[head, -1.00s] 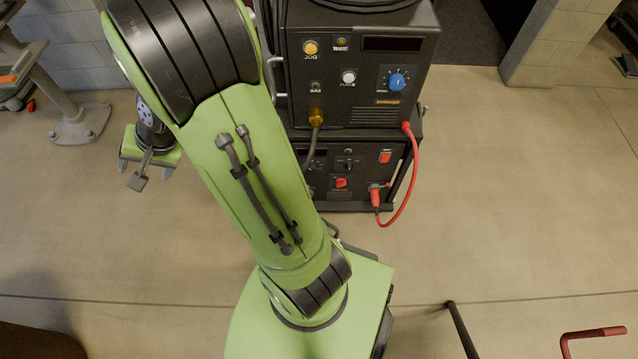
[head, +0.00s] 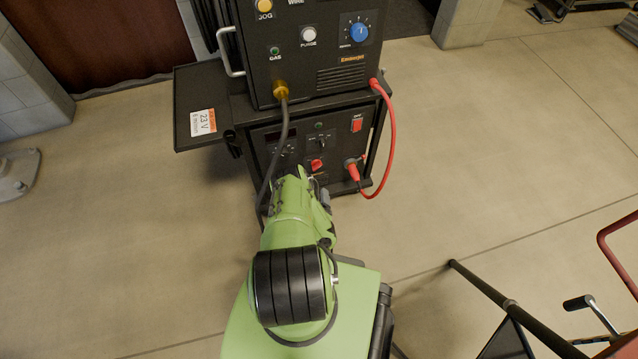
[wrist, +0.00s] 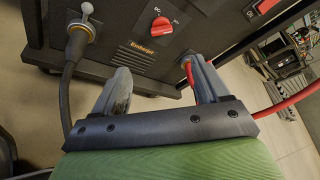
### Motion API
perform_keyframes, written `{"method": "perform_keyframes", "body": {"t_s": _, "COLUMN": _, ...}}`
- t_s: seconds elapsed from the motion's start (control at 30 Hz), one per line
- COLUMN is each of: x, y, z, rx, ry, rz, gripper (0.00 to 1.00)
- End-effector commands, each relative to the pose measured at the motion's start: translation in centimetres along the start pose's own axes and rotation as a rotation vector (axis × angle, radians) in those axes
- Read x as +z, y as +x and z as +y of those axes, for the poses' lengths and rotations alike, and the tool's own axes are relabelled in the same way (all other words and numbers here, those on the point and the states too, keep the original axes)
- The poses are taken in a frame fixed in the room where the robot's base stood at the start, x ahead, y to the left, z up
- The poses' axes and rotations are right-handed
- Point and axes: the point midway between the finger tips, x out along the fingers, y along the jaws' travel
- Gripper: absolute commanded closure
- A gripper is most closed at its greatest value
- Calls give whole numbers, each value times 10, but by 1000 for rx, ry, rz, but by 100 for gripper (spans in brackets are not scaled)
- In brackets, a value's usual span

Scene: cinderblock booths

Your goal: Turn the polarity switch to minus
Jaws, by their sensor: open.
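The polarity switch is a red knob (wrist: 161,27) on the black lower panel of the welding machine, in the upper middle of the wrist view. It also shows small in the head view (head: 317,164). Its surrounding marks are too small to read surely. My gripper (wrist: 158,76) is open and empty, its two grey fingers pointing at the panel, below and apart from the knob, one to each side of it. In the head view my arm reaches to the lower panel, and my fingers are mostly hidden.
A red plug (head: 353,171) with a looping red cable (head: 393,130) is right of the knob, close behind my right finger in the wrist view. A dark cable (wrist: 68,90) hangs on the left. A black side shelf (head: 183,108) juts left.

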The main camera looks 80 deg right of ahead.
Motion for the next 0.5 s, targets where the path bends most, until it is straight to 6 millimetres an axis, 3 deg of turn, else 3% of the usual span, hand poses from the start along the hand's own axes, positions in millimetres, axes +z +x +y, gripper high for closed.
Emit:
{"method": "perform_keyframes", "body": {"t_s": 0.17, "x": 1, "y": 18, "z": -5, "rx": -15, "ry": 7, "rz": -4, "gripper": 26}}
{"method": "perform_keyframes", "body": {"t_s": 0.5, "x": 0, "y": 102, "z": -4, "rx": -15, "ry": 4, "rz": -5, "gripper": 26}}
